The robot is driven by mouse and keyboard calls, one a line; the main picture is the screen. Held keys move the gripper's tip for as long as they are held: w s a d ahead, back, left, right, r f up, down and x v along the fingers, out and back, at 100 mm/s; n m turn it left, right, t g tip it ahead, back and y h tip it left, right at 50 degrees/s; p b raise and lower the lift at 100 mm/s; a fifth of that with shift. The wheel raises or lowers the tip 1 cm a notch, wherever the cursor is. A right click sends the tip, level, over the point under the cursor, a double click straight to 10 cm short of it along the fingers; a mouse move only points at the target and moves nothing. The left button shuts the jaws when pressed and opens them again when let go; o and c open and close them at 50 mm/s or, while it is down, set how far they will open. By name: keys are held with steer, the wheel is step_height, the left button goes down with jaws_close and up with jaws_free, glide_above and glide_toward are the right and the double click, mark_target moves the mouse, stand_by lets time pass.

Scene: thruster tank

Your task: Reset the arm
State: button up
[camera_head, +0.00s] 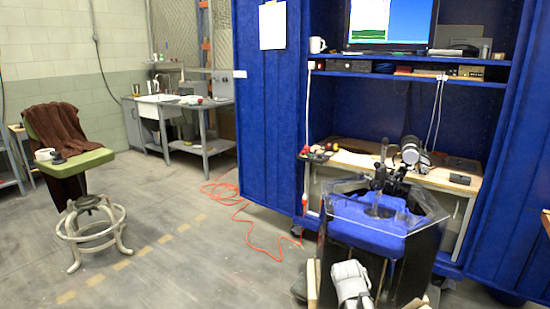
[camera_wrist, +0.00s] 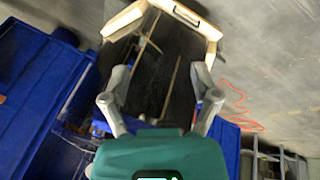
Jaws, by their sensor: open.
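My gripper (camera_wrist: 160,74) shows in the wrist view, with a teal palm and two grey fingers spread apart. It is open, and nothing shows between the fingertips. Beyond them is a dark panelled structure with a cream frame (camera_wrist: 128,20), which looks like the lower part of the tank. In the head view, a pale rounded part at the bottom, in front of the tank, looks like my arm; I cannot make out the fingers there. The tank (camera_head: 368,236) has blue inside, a clear rim and black sides.
A blue cabinet (camera_head: 268,110) stands behind the tank, with a monitor (camera_head: 390,22) and a workbench (camera_head: 455,186). An orange cable (camera_head: 238,200) lies on the floor. A green stool (camera_head: 78,163) with a brown cloth stands at left. The floor between is mostly clear.

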steer(key=s+a+f+n+g+y, duration=0.1)
steer(key=s+a+g+y, duration=0.25)
steer(key=s+a, duration=0.4)
step_height(320, 180, up, 25)
steer(key=p, duration=2.5)
steer(key=shift+t, duration=0.45)
steer(key=shift+d+f, duration=0.1)
steer(key=shift+f, duration=0.05)
